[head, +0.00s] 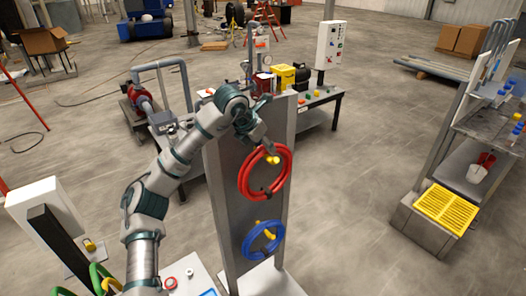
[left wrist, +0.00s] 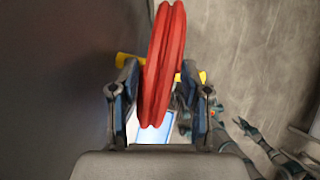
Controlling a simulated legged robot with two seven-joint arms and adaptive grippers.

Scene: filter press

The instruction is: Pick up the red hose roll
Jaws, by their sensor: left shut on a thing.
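The red hose roll (head: 243,183) hangs as an upright ring on the front of a grey panel (head: 224,190), around a yellow peg (head: 272,160). My left gripper (head: 264,146) is at its upper part. In the left wrist view, the red hose roll (left wrist: 165,60) shows edge-on between the two fingers of my left gripper (left wrist: 158,105), which is shut on it. The yellow peg (left wrist: 128,60) shows behind the roll there. A dark jointed shape low at the right of that view looks like my right arm; its jaws are unclear.
A blue hose roll (head: 248,245) hangs on a yellow peg below the red one. A table (head: 322,98) stands behind the panel. A rack with a yellow grate (head: 445,208) is at the right. The floor between panel and rack is clear.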

